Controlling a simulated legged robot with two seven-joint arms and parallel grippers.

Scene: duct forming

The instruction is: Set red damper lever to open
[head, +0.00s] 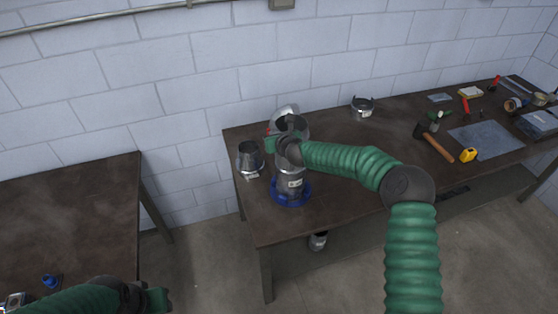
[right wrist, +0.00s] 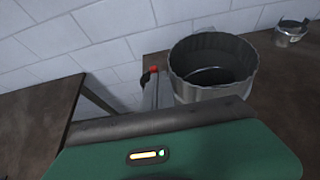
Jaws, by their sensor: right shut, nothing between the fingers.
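A metal duct (head: 291,181) with a white label stands upright in a blue ring (head: 290,201) on the dark workbench. In the right wrist view the open-topped duct (right wrist: 185,88) has a thin grey piece with a red tip (right wrist: 153,69) at its left side, which looks like the damper lever; its setting cannot be read. My right gripper (head: 272,144) is shut and empty beside the duct's upper part, and my arm hides part of the duct. Contact with the lever cannot be seen. My left gripper (head: 160,300) is low at the left, away from the duct; its fingers are unclear.
A metal reducer (head: 250,160) stands just left of the duct and a metal collar (head: 362,107) sits behind it to the right. A hammer (head: 438,147), a yellow tape measure (head: 468,155) and other tools lie at the right. A second table (head: 80,205) is at left.

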